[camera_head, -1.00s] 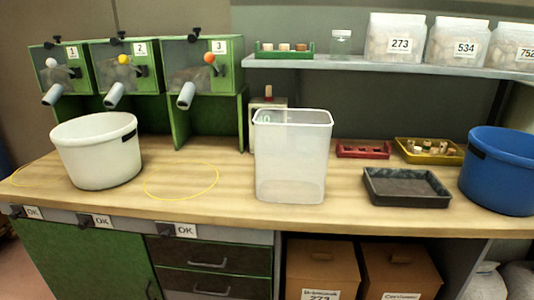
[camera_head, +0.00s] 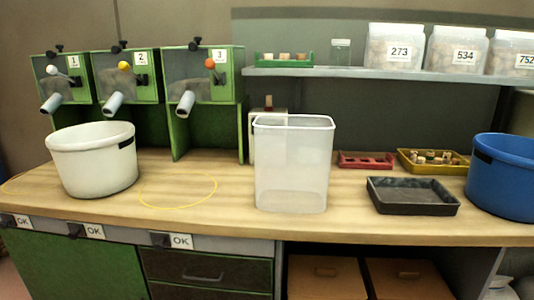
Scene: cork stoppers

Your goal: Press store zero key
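No key marked store or zero can be made out in the head view. A pale upright unit (camera_head: 269,102) stands behind the clear plastic bin (camera_head: 291,170), which hides most of it. A small brownish piece shows on top of the unit. Along the bench's front edge are several white OK labels (camera_head: 181,241), each beside a small black fitting (camera_head: 160,240). My gripper is not in view.
A white tub (camera_head: 92,165) stands left on the wooden bench (camera_head: 225,222), beside a yellow ring (camera_head: 178,205). Green dispensers (camera_head: 200,75) stand behind. A black tray (camera_head: 412,208), red tray (camera_head: 367,166), yellow tray (camera_head: 407,163) and blue tub (camera_head: 503,188) are right.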

